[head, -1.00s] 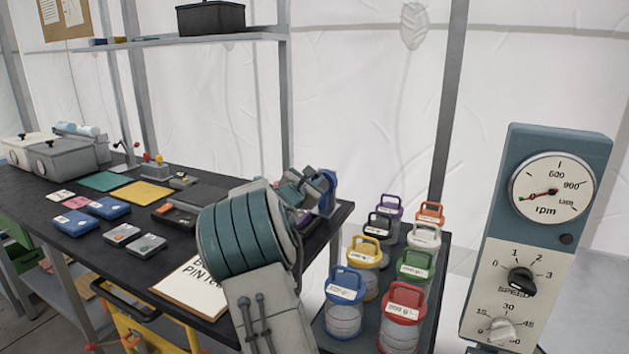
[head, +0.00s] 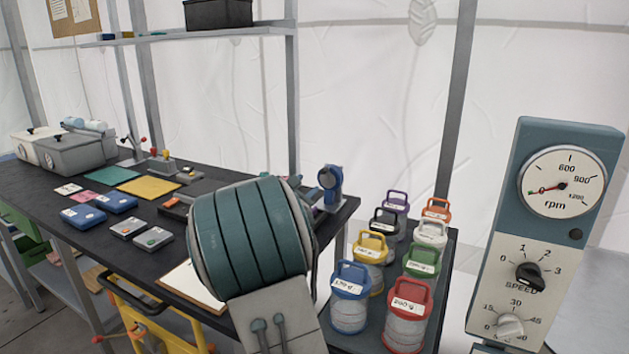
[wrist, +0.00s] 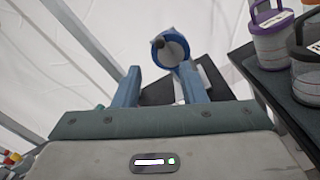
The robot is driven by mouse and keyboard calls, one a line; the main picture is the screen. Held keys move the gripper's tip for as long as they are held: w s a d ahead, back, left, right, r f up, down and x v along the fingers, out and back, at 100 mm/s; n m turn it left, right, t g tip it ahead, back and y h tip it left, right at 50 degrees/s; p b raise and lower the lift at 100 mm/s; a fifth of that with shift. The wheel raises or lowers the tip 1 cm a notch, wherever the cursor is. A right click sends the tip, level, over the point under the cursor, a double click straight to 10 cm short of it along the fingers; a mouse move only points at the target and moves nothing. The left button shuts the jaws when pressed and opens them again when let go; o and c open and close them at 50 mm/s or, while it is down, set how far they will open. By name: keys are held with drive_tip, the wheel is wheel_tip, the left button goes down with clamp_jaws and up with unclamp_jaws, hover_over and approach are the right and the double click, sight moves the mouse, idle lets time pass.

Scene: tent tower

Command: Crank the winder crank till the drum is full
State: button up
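The winder (head: 330,184) is a blue upright body on the bench's right end. In the wrist view the winder (wrist: 180,52) shows as a blue ring around a grey round face, with a dark knob (wrist: 157,43) at its left, likely the crank's handle. My gripper (wrist: 158,72) is open, its two blue fingers apart with nothing seen held between them. The winder and knob lie beyond the fingertips; I cannot tell the exact gap. How full the drum is cannot be told.
The black bench (head: 85,240) holds boxes, coloured mats and small blocks. Right of it, a dark stand (head: 446,262) carries several coloured lidded jars. A panel with an rpm dial (head: 562,182) and knobs stands at far right. A shelf (head: 190,36) hangs above the bench.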

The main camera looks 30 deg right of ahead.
drive_tip(key=shift+v, duration=2.1)
drive_tip(key=s+a+f+m+g+y+p, duration=0.1)
drive_tip(key=s+a+m+g+y+p, duration=0.15)
drive_tip(key=s+m, duration=0.4)
drive_tip(key=s+a+m+g+y+p, duration=0.1)
drive_tip(key=s+m+g+y+p, duration=0.25)
drive_tip(key=s, duration=0.65)
drive_tip(key=s+a+m+y+p, duration=0.4)
drive_tip(key=s+a, duration=0.3)
drive_tip(key=a, duration=0.2)
drive_tip(key=s+a+r+m+y+p, duration=0.1)
drive_tip(key=s+a+m+y+p, duration=0.2)
drive_tip(key=s+a, duration=0.4)
drive_tip(key=a+m+y, duration=0.1)
drive_tip(key=a+y, duration=0.1)
drive_tip(key=a, duration=0.1)
drive_tip(key=shift+s+r+m+p, duration=0.15)
drive_tip(key=shift+r+m+p, duration=0.2)
drive_tip(key=shift+m+p, duration=0.05)
drive_tip(key=shift+s, duration=0.1)
